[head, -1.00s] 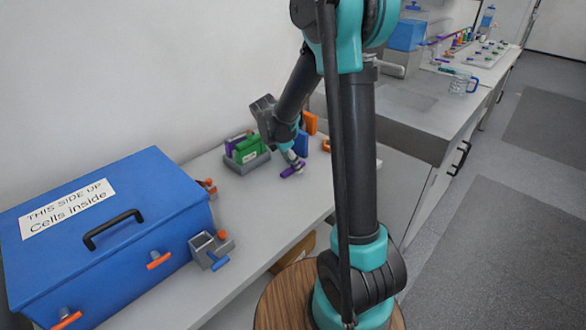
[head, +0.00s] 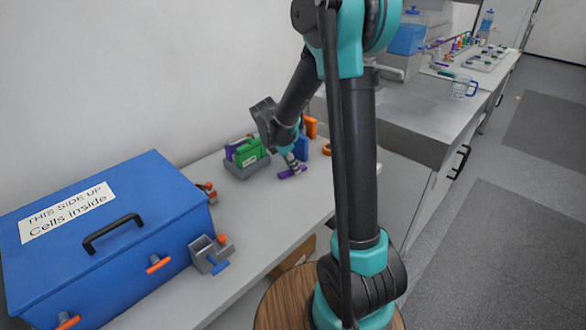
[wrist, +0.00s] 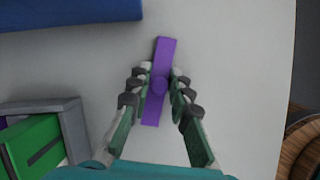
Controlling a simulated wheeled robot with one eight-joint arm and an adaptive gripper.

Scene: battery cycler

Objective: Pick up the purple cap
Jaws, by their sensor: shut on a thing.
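The purple cap (wrist: 164,55) is a long narrow bar with a round boss at its middle. In the wrist view it lies between my gripper's fingers (wrist: 158,82), which are shut on its middle from both sides; its two ends stick out. In the head view the purple cap (head: 286,174) shows low at the tip of my gripper (head: 292,164), at or very near the grey bench top. I cannot tell whether it touches the bench.
A grey holder (head: 246,169) with green and purple items stands just left of my gripper. A blue block (head: 301,148) and an orange part (head: 311,127) stand behind it. A large blue box (head: 160,205) fills the bench's near left.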

